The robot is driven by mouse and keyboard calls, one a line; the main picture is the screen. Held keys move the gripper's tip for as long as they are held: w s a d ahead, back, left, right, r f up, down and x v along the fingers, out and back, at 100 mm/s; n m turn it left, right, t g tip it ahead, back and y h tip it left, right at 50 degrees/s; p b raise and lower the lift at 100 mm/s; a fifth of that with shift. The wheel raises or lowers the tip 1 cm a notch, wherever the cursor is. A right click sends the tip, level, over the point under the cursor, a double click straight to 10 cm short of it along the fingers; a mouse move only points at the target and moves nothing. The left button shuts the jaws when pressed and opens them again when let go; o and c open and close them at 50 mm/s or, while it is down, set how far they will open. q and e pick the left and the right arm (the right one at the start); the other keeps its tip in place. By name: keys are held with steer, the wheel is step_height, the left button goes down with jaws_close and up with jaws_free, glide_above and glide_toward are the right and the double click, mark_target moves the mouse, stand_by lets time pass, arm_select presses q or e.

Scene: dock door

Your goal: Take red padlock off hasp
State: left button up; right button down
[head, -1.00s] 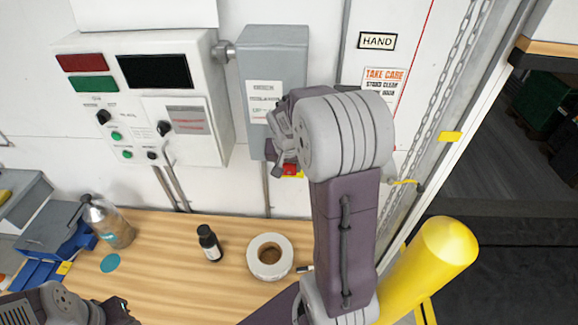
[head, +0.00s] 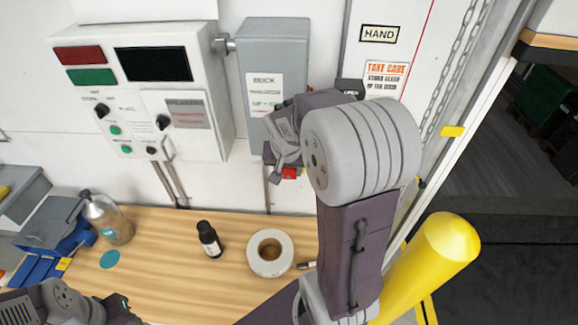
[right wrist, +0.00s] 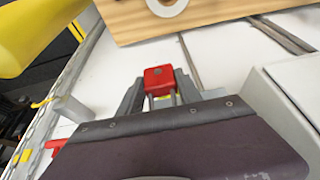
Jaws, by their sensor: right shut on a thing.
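The red padlock (head: 289,173) shows in the head view just below the lower edge of the grey wall box (head: 275,60). In the right wrist view the red padlock (right wrist: 158,78) sits between the two grey fingers, with its metal shackle legs running back towards the palm. My right gripper (head: 285,160) is shut on it; its fingers also show in the right wrist view (right wrist: 158,95). The hasp is hidden behind my gripper and arm, so I cannot tell whether the shackle is still through it. My left gripper (head: 128,310) is at the bottom left, partly cut off.
A white control panel (head: 190,75) is on the wall left of the grey box. Below, the wooden bench (head: 165,245) holds a tape roll (head: 258,262), a dark bottle (head: 209,240), a spray bottle (head: 108,218) and blue bins. A yellow bollard (head: 440,250) stands at the right.

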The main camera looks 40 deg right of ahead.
steer(key=s+a+b, duration=0.2)
steer(key=s+a, duration=0.4)
steer(key=s, duration=0.2)
steer(key=shift+a, duration=0.25)
stand_by(0.8)
